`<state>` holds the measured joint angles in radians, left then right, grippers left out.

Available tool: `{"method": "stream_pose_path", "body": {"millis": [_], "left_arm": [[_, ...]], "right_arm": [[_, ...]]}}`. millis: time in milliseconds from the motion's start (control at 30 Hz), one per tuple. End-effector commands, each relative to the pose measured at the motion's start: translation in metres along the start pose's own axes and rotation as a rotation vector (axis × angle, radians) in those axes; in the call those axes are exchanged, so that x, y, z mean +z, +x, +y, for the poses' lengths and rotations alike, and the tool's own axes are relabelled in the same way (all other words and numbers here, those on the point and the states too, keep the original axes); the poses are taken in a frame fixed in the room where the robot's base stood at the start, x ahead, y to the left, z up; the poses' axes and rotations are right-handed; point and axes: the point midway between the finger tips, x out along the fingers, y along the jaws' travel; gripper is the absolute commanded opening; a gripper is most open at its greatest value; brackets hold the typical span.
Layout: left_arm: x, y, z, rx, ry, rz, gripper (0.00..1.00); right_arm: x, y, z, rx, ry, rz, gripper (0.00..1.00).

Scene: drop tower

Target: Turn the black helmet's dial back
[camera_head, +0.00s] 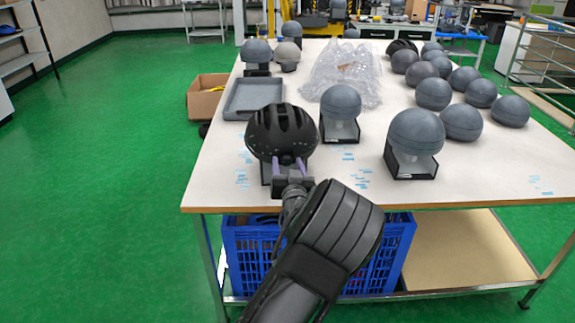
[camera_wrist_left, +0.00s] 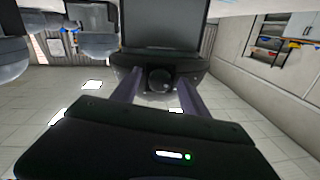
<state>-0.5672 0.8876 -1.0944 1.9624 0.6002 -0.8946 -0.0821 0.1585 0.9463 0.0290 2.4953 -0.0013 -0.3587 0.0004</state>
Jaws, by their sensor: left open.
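The black helmet (camera_head: 282,128) sits on a stand near the front left of the table, with its rear rim toward me. Its dial (camera_wrist_left: 160,81) is a round dark knob on the rim in the left wrist view. My left gripper (camera_head: 288,164) is at the helmet's rear edge in the head view. Its two purple fingers are apart, one on each side of the dial, in the left wrist view (camera_wrist_left: 159,88). I cannot tell whether they touch it. The dial is too small to make out clearly in the head view. My right gripper is not in view.
Grey head forms on black stands (camera_head: 341,112) (camera_head: 414,142) stand to the right of the helmet. A grey tray (camera_head: 237,112) lies behind it. Clear plastic wrap (camera_head: 345,70) and several grey balls (camera_head: 462,122) occupy the table's back and right.

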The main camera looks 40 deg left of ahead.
Motion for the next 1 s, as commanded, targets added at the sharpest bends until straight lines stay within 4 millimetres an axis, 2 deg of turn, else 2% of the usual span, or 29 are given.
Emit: {"method": "stream_pose_path", "body": {"millis": [267,900,1000], "left_arm": [[0.0000,0.0018,0.0000,0.000,0.000,0.000,0.52],[0.0000,0.0015,0.0000,0.000,0.000,0.000,0.00],[0.0000,0.0015,0.0000,0.000,0.000,0.000,0.00]], "right_arm": [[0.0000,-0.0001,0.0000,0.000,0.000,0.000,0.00],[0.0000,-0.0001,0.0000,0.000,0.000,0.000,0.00],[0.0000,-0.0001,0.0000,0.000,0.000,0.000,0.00]]}}
